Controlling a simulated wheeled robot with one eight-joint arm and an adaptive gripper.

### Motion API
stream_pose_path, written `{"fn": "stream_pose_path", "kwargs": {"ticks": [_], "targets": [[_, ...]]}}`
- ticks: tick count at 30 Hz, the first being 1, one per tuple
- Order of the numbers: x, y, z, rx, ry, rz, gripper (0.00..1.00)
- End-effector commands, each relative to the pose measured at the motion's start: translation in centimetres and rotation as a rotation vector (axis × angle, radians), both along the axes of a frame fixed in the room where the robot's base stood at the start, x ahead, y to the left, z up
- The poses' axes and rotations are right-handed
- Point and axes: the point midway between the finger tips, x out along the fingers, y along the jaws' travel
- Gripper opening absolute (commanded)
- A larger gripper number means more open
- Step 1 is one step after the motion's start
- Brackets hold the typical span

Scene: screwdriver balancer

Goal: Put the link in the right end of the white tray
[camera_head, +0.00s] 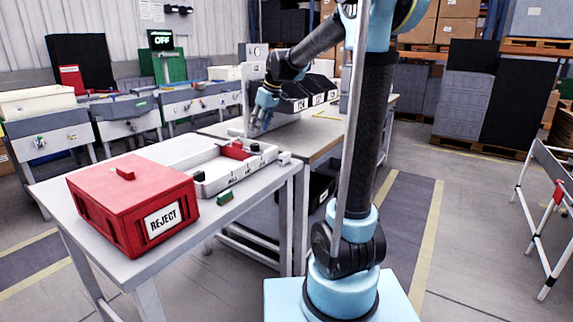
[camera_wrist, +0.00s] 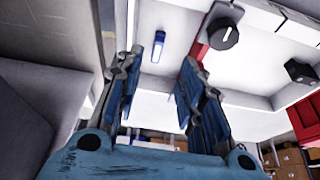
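The white tray (camera_head: 207,187) lies on the near table behind the red box, with lettering on its front wall. It holds a red part (camera_head: 236,151) with a black knob, which also shows in the wrist view (camera_wrist: 222,34). My gripper (camera_head: 262,117) hangs above the back of the tray, pointing down. In the wrist view my gripper (camera_wrist: 160,75) has its two blue fingers wide apart with nothing between them. A small blue piece with a pale middle (camera_wrist: 158,46) appears beyond the fingertips, framed between them. It may be the link; I cannot tell for sure.
A red lidded box marked REJECT (camera_head: 130,195) stands at the table's left. A small green block (camera_head: 225,198) lies in front of the tray. A black block (camera_wrist: 300,72) shows in the wrist view. Behind is a bench with black label-fronted bins (camera_head: 300,104).

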Motion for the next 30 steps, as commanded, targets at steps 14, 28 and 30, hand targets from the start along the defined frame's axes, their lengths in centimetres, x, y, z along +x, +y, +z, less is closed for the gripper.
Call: {"fn": "stream_pose_path", "kwargs": {"ticks": [14, 28, 30], "targets": [[-14.8, -9.3, -3.5, -0.040, 0.079, -0.310, 0.35], [-29.3, -16.0, -12.0, -0.079, 0.142, -0.650, 0.35], [-31.1, -16.8, -13.6, -0.084, 0.149, -0.701, 0.35]]}}
